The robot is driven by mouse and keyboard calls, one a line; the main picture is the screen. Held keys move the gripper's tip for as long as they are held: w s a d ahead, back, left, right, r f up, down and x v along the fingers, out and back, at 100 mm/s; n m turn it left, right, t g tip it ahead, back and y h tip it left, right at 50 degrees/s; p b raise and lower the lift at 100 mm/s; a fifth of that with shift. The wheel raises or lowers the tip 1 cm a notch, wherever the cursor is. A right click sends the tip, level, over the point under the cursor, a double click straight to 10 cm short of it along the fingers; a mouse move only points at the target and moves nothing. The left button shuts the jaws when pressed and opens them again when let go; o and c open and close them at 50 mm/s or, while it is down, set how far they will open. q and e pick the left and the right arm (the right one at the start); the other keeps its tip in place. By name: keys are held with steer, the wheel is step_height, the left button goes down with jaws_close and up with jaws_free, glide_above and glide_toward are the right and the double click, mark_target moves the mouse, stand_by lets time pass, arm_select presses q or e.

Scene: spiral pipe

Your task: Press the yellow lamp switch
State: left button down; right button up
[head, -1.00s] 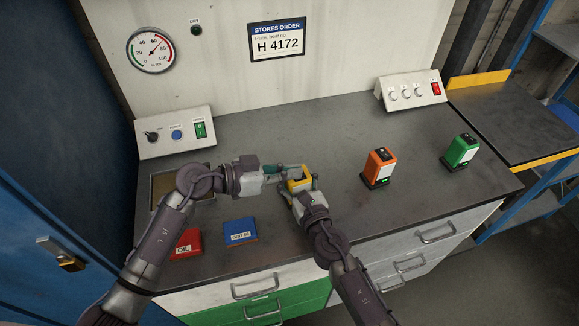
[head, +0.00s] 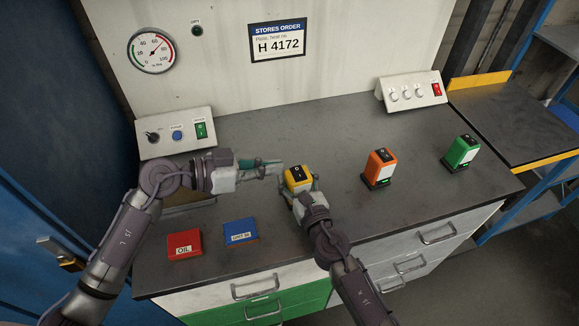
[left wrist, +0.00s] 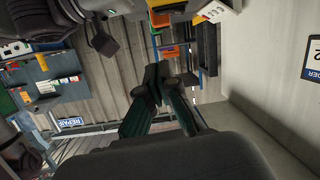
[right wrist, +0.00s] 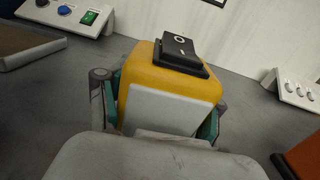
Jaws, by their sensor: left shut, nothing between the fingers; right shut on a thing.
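The yellow lamp (head: 297,178) stands upright on the bench, with a black rocker switch (head: 297,173) on its top. In the right wrist view the lamp (right wrist: 165,95) fills the middle, and its switch (right wrist: 181,48) shows O and I marks. My right gripper (head: 300,188) is shut on the yellow lamp, one finger on each side. My left gripper (head: 278,165) is shut and empty, to the left of the lamp and apart from it. In the left wrist view its fingertips (left wrist: 157,78) meet; the lamp is not seen there.
An orange lamp (head: 380,168) and a green lamp (head: 460,152) stand to the right. A red OIL box (head: 184,245) and a blue box (head: 240,232) lie at front left. Switch panels (head: 175,134) (head: 412,92) stand at the back. A shallow tray (head: 190,197) is partly hidden behind my left arm.

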arm_select(q)
steer(key=v, duration=0.5)
steer(key=shift+s, duration=0.15)
arm_select(e)
steer(key=o, duration=1.5)
steer(key=shift+o, duration=0.2)
steer(key=shift+s, duration=0.1)
